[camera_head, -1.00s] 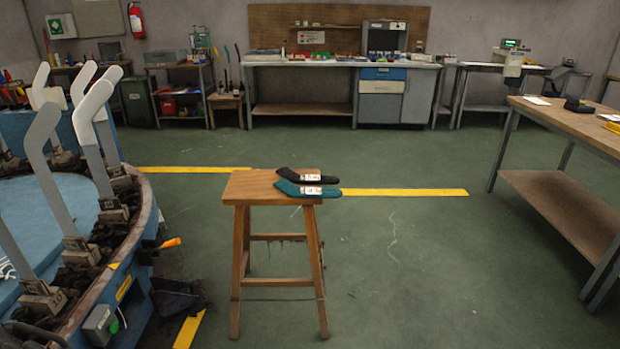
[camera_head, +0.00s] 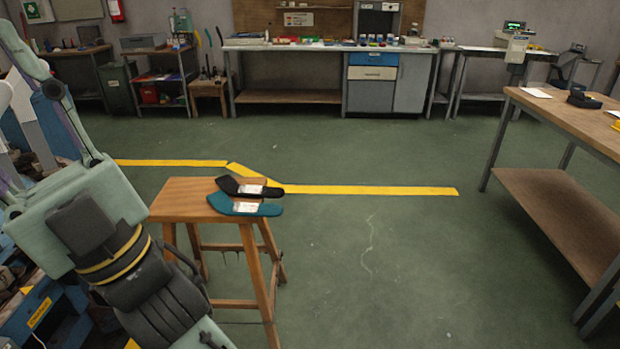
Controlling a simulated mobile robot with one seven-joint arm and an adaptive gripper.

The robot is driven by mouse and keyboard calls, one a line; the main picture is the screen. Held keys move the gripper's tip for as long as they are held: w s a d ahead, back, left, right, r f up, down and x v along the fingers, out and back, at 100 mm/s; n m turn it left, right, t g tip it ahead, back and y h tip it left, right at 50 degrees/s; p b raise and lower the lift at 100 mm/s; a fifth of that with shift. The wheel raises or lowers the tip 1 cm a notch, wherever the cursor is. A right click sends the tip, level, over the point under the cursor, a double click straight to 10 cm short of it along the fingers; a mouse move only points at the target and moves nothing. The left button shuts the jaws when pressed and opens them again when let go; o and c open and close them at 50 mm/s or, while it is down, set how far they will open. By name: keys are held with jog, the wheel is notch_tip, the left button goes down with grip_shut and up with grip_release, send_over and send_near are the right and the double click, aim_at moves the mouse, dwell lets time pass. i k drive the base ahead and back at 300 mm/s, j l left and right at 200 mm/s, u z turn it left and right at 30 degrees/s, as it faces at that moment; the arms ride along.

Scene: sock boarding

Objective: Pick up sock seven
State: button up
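Two socks lie side by side on the wooden stool (camera_head: 178,199), near the right edge of its seat. The teal sock (camera_head: 262,209) is nearer to me and the black sock (camera_head: 229,184) lies just behind it. Each has a white paper label around it, too small to read, so I cannot tell which is sock seven. Both toes stick out past the seat edge. My gripper is not in view.
A wooden-topped table (camera_head: 560,112) stands at the right. Workbenches (camera_head: 320,47) line the back wall. The green floor right of the stool is clear.

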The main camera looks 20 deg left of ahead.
aim_at(230, 185)
jog(key=i+l+z, duration=0.15)
jog(key=i, duration=0.5)
jog(key=i+l+z, duration=0.15)
jog(key=i, duration=0.55)
jog(key=i+l+u, duration=0.15)
jog(key=i+u, duration=0.3)
jog(key=i+l+u, duration=0.25)
jog(key=u, duration=0.25)
jog(key=i+l+u, duration=0.65)
jog(key=l+u, duration=0.25)
jog(key=i+l+u, duration=0.15)
jog(key=l+u, duration=0.35)
jog(key=l, duration=0.15)
